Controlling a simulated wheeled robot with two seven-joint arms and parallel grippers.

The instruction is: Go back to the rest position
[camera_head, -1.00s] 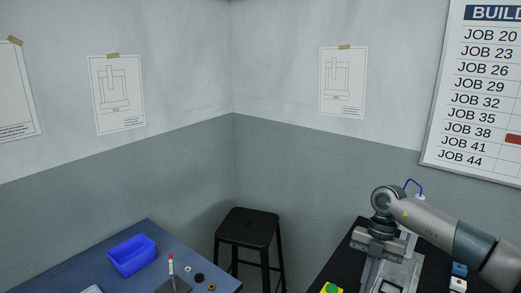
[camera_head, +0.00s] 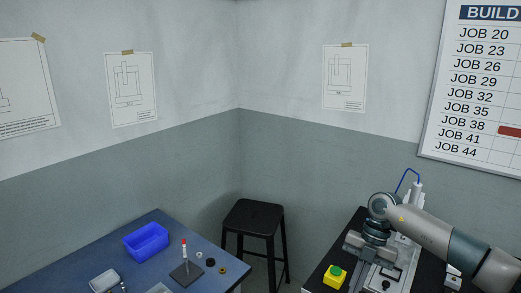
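My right arm comes in from the right over the dark table (camera_head: 318,272). My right gripper (camera_head: 366,264) points down at the near left part of the metal fixture there. Its fingertips blend with the grey metal below, so I cannot tell whether it is open or shut, or whether it touches anything. The white screwdriver unit (camera_head: 412,196) with a blue cable stands behind my wrist, apart from it. My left arm and gripper are out of view.
A yellow box with a green button (camera_head: 335,275) sits left of my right gripper. A blue table (camera_head: 80,267) holds a blue bin (camera_head: 146,241), a clear tray (camera_head: 104,280), a red-tipped tool on a stand (camera_head: 186,268) and small rings. A black stool (camera_head: 253,218) stands between the tables.

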